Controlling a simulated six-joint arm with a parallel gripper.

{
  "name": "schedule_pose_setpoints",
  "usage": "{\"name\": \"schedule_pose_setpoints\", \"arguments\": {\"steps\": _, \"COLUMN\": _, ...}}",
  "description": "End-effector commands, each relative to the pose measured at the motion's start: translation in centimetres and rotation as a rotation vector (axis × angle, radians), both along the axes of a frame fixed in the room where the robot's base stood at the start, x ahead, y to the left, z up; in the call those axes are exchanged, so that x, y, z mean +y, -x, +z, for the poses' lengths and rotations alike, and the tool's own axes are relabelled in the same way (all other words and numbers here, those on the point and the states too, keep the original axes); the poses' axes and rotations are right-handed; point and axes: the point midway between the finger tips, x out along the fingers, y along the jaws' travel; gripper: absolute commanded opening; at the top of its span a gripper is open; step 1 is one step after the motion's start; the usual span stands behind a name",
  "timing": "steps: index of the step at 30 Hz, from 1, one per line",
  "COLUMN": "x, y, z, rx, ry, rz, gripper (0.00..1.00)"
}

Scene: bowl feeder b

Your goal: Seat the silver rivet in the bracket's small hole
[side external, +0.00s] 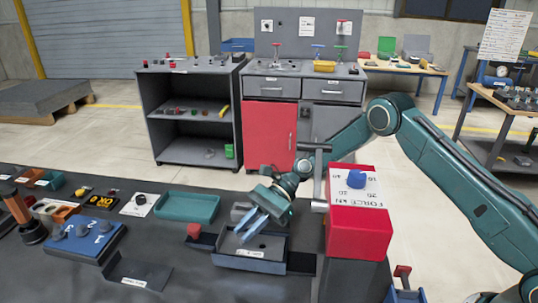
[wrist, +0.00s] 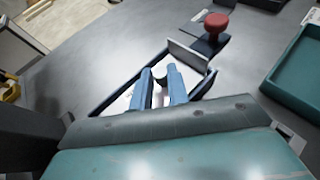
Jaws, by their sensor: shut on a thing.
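My gripper (side external: 247,232) has two blue fingers and points down into a shallow dark tray (side external: 248,264) with a white label on its front. The bracket's small hole cannot be made out.
A red knob (side external: 194,231) stands left of the tray. A red force box (side external: 356,231) with a blue dial stands close on the right. A green tray (side external: 187,208) lies behind left, and a blue block with knobs (side external: 86,242) farther left.

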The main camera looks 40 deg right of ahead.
Motion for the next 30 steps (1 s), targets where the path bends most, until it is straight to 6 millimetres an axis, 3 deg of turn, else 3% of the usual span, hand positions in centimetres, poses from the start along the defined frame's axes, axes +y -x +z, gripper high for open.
{"name": "schedule_pose_setpoints", "arguments": {"steps": 27, "x": 0.0, "y": 0.0, "z": -1.2, "rx": 0.000, "ry": 0.000, "rz": 0.000, "gripper": 0.00}}
{"name": "schedule_pose_setpoints", "arguments": {"steps": 28, "x": 0.0, "y": 0.0, "z": -1.2, "rx": 0.000, "ry": 0.000, "rz": 0.000, "gripper": 0.19}}
{"name": "schedule_pose_setpoints", "arguments": {"steps": 30, "x": 0.0, "y": 0.0, "z": -1.2, "rx": 0.000, "ry": 0.000, "rz": 0.000, "gripper": 0.33}}
